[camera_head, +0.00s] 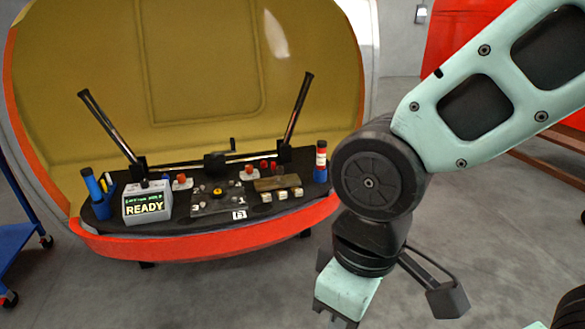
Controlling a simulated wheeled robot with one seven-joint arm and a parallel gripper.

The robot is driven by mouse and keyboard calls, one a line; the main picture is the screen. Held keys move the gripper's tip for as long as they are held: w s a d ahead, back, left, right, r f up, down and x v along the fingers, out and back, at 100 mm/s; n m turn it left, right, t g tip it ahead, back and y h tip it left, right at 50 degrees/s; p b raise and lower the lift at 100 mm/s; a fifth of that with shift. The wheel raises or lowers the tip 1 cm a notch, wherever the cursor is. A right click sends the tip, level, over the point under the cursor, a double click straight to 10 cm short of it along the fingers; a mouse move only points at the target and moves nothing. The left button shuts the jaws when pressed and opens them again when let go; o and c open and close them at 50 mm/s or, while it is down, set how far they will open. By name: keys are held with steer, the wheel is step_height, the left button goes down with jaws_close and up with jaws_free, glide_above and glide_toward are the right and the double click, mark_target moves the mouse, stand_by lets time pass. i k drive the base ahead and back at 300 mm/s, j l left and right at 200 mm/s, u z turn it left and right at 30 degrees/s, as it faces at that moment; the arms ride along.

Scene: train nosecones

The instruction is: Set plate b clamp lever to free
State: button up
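Two long black-handled levers rise from the back: the left lever (108,125) leans left and the right lever (296,112) leans right. A crossbar with a small crank (232,145) runs between them. I cannot tell which part is the plate b clamp lever. My gripper (337,314) hangs low to the right, apart from the shelf; its fingertips are cut off by the frame.
Red knobs (181,181) and light blocks (282,195) sit between. A blue cart (12,240) is far left.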

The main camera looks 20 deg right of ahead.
mark_target(277, 178)
steer(key=l, duration=0.3)
steer(key=i, duration=1.3)
